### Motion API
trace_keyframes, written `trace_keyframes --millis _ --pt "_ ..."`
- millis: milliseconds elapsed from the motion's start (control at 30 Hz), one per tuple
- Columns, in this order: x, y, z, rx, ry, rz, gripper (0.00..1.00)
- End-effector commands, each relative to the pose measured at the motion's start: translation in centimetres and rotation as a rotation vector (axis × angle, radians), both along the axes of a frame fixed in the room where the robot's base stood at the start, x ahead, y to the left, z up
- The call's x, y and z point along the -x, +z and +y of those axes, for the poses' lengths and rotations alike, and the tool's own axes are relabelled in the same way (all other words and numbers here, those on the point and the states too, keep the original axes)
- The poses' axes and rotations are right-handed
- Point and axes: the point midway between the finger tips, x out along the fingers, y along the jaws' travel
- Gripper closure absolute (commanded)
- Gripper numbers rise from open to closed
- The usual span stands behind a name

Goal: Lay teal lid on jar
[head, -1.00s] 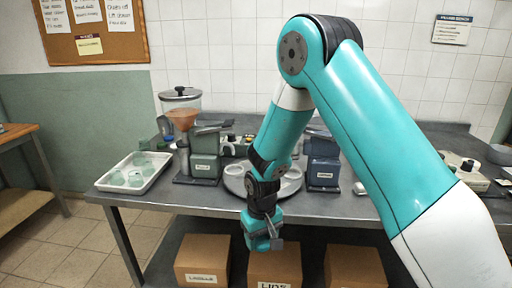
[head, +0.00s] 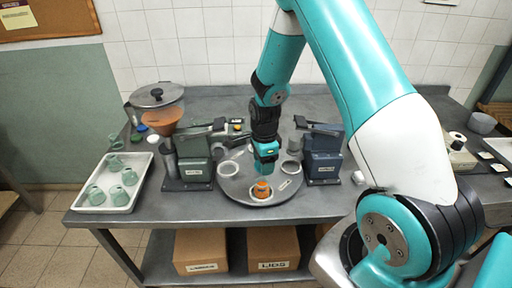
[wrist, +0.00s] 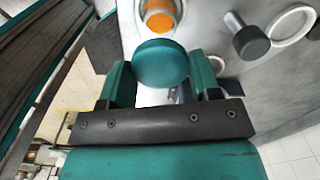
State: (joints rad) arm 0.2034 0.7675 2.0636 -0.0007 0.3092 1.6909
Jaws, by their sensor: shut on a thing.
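The teal lid (wrist: 161,63) is a round disc held between the two fingers of my gripper (wrist: 162,80) in the wrist view. In the head view my gripper (head: 266,160) points down over the round grey turntable (head: 232,187), and I cannot clearly tell the lid from the teal gripper there. A jar with orange contents (head: 262,190) stands near the front of the turntable, just below my gripper. It also shows in the wrist view (wrist: 160,18), beyond the lid and apart from it. The jar's top looks open.
A dark press stands on each side of the turntable, one at left (head: 193,165) and one at right (head: 322,160). Pale rings sit on the turntable. Labelled cartons (head: 273,250) are below the table.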

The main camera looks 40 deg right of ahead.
Motion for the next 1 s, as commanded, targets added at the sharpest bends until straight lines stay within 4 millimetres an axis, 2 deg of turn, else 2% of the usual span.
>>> trace_keyframes --millis 267,700,1000 --pt "-0.1 -1.4 0.4 0.000 -0.008 0.001 0.64" --pt "-0.1 -5.3 0.3 0.000 -0.008 0.000 0.64" --pt "-0.1 -5.7 0.2 0.000 -0.009 -0.001 0.64"
